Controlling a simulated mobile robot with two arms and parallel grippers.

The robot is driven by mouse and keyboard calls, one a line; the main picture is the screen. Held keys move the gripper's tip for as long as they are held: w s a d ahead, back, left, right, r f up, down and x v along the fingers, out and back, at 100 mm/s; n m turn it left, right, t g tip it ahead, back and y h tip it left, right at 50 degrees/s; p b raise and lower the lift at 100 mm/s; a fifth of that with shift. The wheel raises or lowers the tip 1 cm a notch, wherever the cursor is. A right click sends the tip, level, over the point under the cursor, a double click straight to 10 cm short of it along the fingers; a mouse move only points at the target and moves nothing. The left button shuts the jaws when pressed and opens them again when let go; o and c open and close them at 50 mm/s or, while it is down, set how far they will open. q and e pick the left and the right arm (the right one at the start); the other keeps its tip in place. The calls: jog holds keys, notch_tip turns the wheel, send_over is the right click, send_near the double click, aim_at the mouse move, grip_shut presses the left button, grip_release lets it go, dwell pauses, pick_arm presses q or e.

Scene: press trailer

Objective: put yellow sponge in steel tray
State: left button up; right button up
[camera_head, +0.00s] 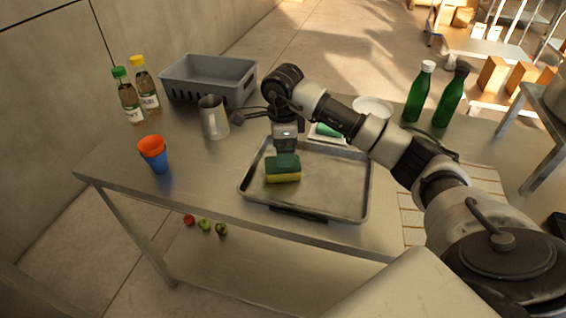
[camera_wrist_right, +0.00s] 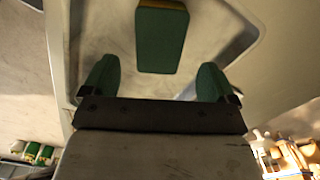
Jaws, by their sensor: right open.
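The yellow sponge (camera_head: 283,177), with a dark green top layer, lies inside the steel tray (camera_head: 335,205), toward its left side. In the right wrist view the sponge (camera_wrist_right: 162,40) shows its green face, ahead of and between the fingers, with the tray floor around it. My right gripper (camera_head: 286,148) points down over the tray's rear left, just above and behind the sponge. In the right wrist view the gripper (camera_wrist_right: 157,78) is open, its fingers wide apart with nothing between them. My left gripper is not in view.
A metal pitcher (camera_head: 213,117), grey bin (camera_head: 208,80) and orange-and-blue cups (camera_head: 153,154) stand left of the tray. A white-and-green item (camera_head: 326,131) and white plate (camera_head: 373,106) lie behind it. Green bottles (camera_head: 419,92) stand at the right rear.

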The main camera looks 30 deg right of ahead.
notch_tip(320, 180, up, 5)
jog(key=shift+r+b, duration=0.2)
jog(key=shift+b, duration=0.1)
dwell(0.4)
